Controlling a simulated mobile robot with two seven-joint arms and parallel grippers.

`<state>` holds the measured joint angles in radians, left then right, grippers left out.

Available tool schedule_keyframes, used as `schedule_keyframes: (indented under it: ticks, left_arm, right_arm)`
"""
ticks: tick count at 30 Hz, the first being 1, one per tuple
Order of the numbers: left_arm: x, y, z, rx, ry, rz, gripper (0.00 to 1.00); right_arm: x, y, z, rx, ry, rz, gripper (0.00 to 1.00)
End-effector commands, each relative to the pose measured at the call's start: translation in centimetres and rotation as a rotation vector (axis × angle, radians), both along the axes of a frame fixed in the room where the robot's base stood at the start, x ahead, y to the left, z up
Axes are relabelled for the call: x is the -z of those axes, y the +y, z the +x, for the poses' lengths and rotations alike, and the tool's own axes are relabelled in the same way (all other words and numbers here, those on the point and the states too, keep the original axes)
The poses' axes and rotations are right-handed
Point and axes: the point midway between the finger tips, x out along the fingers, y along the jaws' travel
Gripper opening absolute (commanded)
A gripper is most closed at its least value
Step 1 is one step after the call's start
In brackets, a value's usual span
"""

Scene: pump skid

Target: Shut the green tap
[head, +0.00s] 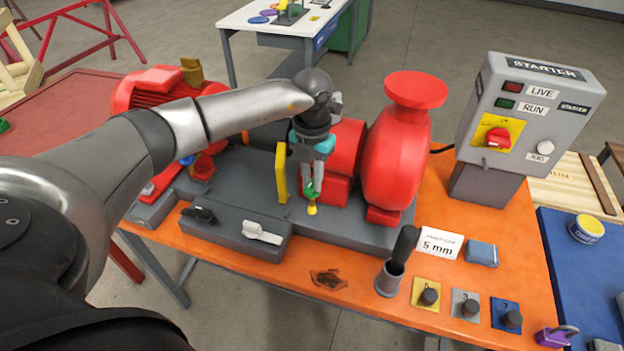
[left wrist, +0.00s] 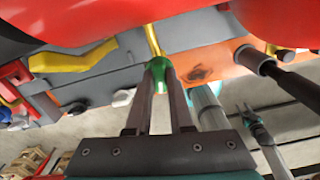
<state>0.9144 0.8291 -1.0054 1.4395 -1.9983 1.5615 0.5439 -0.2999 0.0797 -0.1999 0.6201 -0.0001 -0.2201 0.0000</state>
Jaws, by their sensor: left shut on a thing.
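The green tap (head: 311,188) sits low on the front of the red pump, mostly hidden by my left gripper in the head view. A yellow end (head: 312,209) shows just below it. My left gripper (head: 313,177) points down and is shut on the green part. In the left wrist view, the green tap (left wrist: 160,69) lies between the two fingertips (left wrist: 160,75), with a yellow stem (left wrist: 152,40) beyond it. What seems to be my right gripper (left wrist: 250,116) shows small in that view, apart from the tap; its jaws are unclear.
The red pump (head: 396,160) stands close behind and right of my left gripper. A yellow upright plate (head: 281,172) is just left of it. A grey box with a white lever (head: 262,233) is in front. The starter box (head: 530,115) stands right. A cup with a black-handled tool (head: 390,279) is at the front.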

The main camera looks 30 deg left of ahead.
Motion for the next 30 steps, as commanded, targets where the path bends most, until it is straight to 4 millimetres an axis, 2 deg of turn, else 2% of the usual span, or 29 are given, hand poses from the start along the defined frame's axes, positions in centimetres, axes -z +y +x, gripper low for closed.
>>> schedule_keyframes:
  ticks: [30]
  left_arm:
    - [0.0,0.0,0.1,0.954,-0.004,0.001,0.00]
  right_arm:
    - [4.2,-0.1,0.0,0.000,0.001,-0.001,0.50]
